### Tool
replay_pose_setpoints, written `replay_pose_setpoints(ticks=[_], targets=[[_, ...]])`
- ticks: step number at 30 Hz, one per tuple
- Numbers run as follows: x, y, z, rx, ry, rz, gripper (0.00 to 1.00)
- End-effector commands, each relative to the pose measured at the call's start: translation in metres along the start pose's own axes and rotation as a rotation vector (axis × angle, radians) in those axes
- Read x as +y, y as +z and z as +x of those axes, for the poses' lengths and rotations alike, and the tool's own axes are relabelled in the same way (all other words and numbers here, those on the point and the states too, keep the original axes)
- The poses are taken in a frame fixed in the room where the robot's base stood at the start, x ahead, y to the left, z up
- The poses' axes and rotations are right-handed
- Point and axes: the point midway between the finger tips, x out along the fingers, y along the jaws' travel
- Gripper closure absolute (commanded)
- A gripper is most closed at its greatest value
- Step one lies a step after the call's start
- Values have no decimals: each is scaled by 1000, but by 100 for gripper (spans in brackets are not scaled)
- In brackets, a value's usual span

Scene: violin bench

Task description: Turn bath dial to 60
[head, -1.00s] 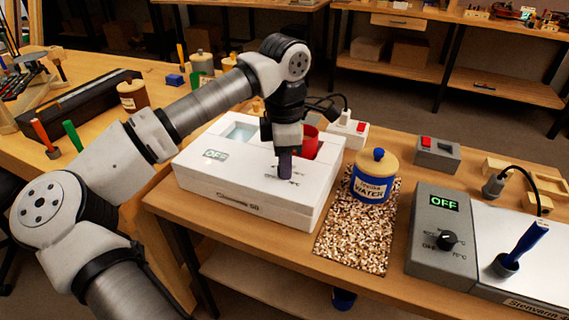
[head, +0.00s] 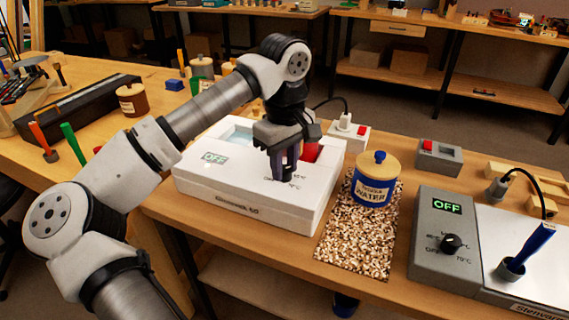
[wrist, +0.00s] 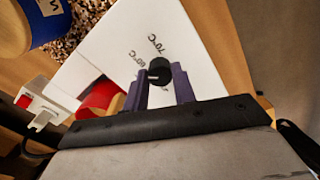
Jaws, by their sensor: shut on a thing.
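The white bath (head: 250,203) stands on the bench, with a display (head: 214,158) that reads OFF. Its black dial (wrist: 159,68) shows in the wrist view, between my gripper's two purple fingers. Printed 60°C and 70°C marks lie beside the dial on the white top. My gripper (head: 283,177) points down at the bath's right front top and is shut on the dial. In the head view the fingers mostly hide the dial. I cannot tell which mark its pointer faces.
A red container (head: 311,152) sits at the bath's right rear. A blue WATER jar (head: 374,180) stands on a speckled mat (head: 350,245) to the right. A grey unit (head: 428,262) with its own dial and OFF display is further right. A power socket (head: 350,133) is behind.

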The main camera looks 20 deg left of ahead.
Motion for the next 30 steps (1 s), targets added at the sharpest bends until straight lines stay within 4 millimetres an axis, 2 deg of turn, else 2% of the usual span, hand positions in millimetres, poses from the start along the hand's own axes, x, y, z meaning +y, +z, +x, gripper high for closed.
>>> replay_pose_setpoints(ticks=[6,15,30], targets=[[1,0,-1,0,6,171,96],[1,0,-1,0,5,319,96],[1,0,-1,1,3,369,96]])
